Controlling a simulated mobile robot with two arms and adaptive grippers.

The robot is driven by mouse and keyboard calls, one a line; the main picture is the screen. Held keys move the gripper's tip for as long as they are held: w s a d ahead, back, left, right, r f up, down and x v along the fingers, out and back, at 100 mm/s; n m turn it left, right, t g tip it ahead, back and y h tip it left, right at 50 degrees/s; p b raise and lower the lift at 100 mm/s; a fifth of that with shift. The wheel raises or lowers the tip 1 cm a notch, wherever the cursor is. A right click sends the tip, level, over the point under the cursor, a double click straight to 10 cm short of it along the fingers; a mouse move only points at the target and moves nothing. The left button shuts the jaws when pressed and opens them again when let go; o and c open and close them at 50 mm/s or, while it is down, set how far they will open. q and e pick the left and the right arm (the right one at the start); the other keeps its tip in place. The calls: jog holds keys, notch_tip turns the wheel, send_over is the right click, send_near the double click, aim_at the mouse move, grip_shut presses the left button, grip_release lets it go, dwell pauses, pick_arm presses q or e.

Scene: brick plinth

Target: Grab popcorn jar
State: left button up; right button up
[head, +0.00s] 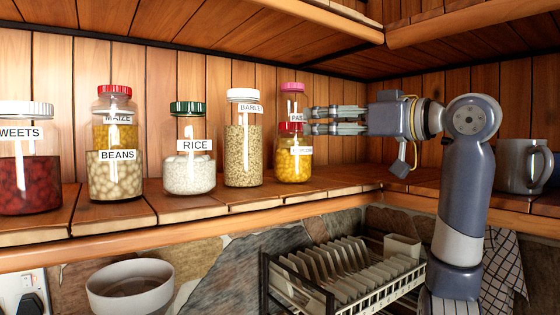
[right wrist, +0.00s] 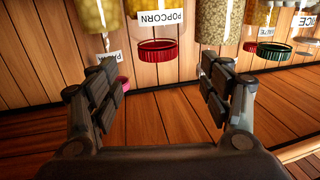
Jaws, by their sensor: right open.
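The popcorn jar (head: 294,165) stands on the wooden shelf, with yellow contents and a red lid; its label is partly visible. In the right wrist view, which is upside down, its lid (right wrist: 157,51) and POPCORN label show between and beyond the fingertips. My right gripper (head: 309,120) reaches in from the right at lid height, its fingertips close to the jar. It is open and empty; I cannot tell whether it touches the jar. My left gripper is not in view.
A pink-lidded pasta jar (head: 292,88) stands behind the popcorn jar, mostly hidden. The barley jar (head: 243,150) stands close on the left, then rice (head: 189,175), beans (head: 116,180), maize and sweets. A mug (head: 522,165) is at right. A dish rack (head: 340,275) is below.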

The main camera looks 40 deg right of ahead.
aim_at(293, 124)
jog(key=w+p, duration=0.2)
jog(key=w, duration=0.2)
jog(key=w+p, duration=0.2)
jog(key=w, duration=0.2)
jog(key=shift+w+a, duration=0.2)
jog(key=shift+w, duration=0.65)
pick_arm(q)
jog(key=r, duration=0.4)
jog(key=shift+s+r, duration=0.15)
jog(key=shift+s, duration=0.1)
pick_arm(e)
jog(key=shift+a, duration=0.1)
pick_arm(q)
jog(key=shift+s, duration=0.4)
pick_arm(e)
jog(key=shift+s, duration=0.1)
grip_shut()
